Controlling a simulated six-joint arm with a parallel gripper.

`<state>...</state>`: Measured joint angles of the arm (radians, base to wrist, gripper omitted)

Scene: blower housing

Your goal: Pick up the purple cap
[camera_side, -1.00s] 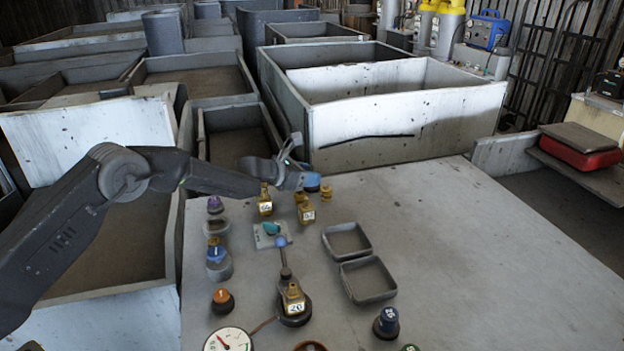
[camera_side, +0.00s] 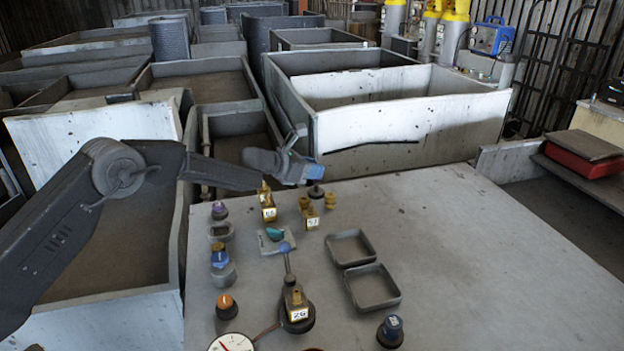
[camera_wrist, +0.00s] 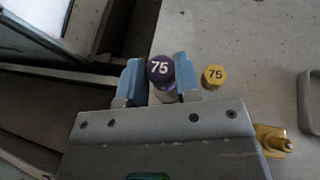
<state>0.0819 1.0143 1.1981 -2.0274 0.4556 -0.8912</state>
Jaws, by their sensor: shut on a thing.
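The purple cap (camera_wrist: 160,68), marked 75, sits between the two light-blue fingers of my gripper (camera_wrist: 160,78) in the wrist view. The fingers are shut on it from both sides, and a paler stem-like part shows below its top. In the side view my gripper (camera_side: 314,173) is above the far edge of the grey table, with the dark cap (camera_side: 316,191) just under its blue fingertips. The fingers hide part of the cap there.
A yellow cap marked 75 (camera_wrist: 214,76) stands close to the right of my gripper in the wrist view. Brass fittings (camera_side: 311,215) stand nearby on the table (camera_side: 480,265). Two open trays (camera_side: 350,248) lie in the middle; the table's right side is clear.

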